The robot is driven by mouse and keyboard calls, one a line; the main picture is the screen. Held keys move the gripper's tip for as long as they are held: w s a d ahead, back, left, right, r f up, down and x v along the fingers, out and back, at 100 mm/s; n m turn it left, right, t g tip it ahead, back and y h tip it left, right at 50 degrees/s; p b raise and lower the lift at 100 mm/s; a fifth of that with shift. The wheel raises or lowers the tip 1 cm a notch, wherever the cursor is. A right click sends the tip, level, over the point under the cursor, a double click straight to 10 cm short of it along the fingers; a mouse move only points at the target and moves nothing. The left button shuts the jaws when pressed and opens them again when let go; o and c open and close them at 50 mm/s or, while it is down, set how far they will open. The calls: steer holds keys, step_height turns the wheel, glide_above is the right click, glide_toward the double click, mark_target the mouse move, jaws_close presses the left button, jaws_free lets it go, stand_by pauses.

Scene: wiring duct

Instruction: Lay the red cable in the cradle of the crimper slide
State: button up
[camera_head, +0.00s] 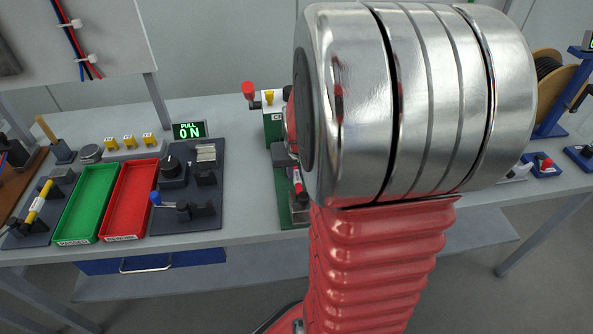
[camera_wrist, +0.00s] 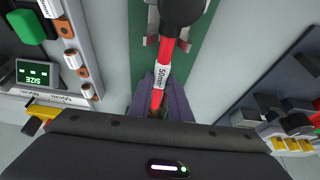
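In the wrist view the red cable (camera_wrist: 158,98) carries a white "50mm²" label and has a thick black end towards the top edge. My gripper (camera_wrist: 163,80) has its dark fingers on both sides of the cable at the label and looks shut on it. Grey metal cradle prongs (camera_wrist: 151,42) stand beside the cable's upper part, above a green base. Whether the cable touches the cradle cannot be told. In the head view the crimper's green base (camera_head: 281,186) shows left of my arm, with a small red piece on it. My arm hides the gripper there.
A red-knobbed lever (camera_head: 249,90) stands at the crimper's back. A green tray (camera_head: 87,203), a red tray (camera_head: 131,198) and a lit "PULL ON" display (camera_head: 189,130) are to the left. A cable spool (camera_head: 548,80) stands at right. In the wrist view, copper lugs (camera_wrist: 74,60) line the left.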

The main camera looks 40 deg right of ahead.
steer(key=o, duration=0.5)
steer(key=v, duration=1.3)
steer(key=shift+r, duration=0.4)
steer(key=shift+a, duration=0.1)
stand_by(0.4)
